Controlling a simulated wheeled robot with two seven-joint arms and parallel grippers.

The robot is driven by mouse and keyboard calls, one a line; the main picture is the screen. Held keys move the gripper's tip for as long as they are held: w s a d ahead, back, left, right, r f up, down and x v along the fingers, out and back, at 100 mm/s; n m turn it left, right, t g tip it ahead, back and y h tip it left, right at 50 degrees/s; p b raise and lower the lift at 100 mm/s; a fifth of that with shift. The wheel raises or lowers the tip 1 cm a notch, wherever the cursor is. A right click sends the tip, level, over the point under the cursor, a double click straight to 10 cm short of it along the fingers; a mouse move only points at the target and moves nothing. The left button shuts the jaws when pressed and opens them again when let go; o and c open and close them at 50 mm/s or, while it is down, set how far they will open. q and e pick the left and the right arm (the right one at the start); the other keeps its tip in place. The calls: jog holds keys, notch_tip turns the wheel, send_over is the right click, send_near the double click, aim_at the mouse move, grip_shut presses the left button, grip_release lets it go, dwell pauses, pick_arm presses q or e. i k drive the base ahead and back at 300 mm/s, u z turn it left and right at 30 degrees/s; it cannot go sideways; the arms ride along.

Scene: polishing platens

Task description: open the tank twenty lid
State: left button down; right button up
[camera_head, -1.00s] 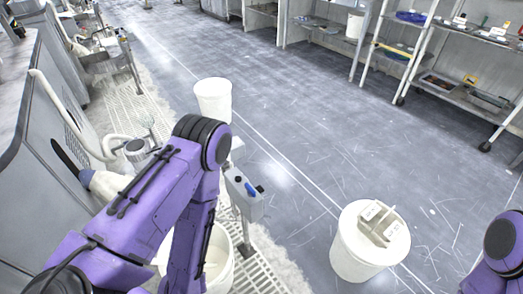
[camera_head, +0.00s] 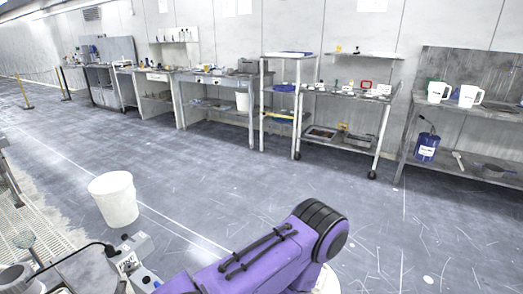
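No lid marked twenty can be made out in the head view. A sliver of a white rounded thing (camera_head: 328,281) shows at the bottom edge, just right of my purple arm. My arm covers most of it, so I cannot tell whether it is a lidded tank. A white bucket (camera_head: 115,199) stands upright on the floor at the left, with no label visible. My purple arm reaches in from the bottom middle and bends at its dark joint. Neither gripper shows in the view.
A wheeled rack (camera_head: 343,128) and benches (camera_head: 215,80) line the back wall. A shelf unit at the right holds white jugs (camera_head: 438,92) and a blue container (camera_head: 426,147). Grey equipment (camera_head: 125,255) is at lower left. The middle floor is clear.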

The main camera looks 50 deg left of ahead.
aim_at(87, 272)
jog(key=i, duration=4)
jog(key=u, duration=3.2)
jog(key=i, duration=3.4)
jog(key=u, duration=2)
jog(key=i, duration=1)
jog(key=z, duration=0.05)
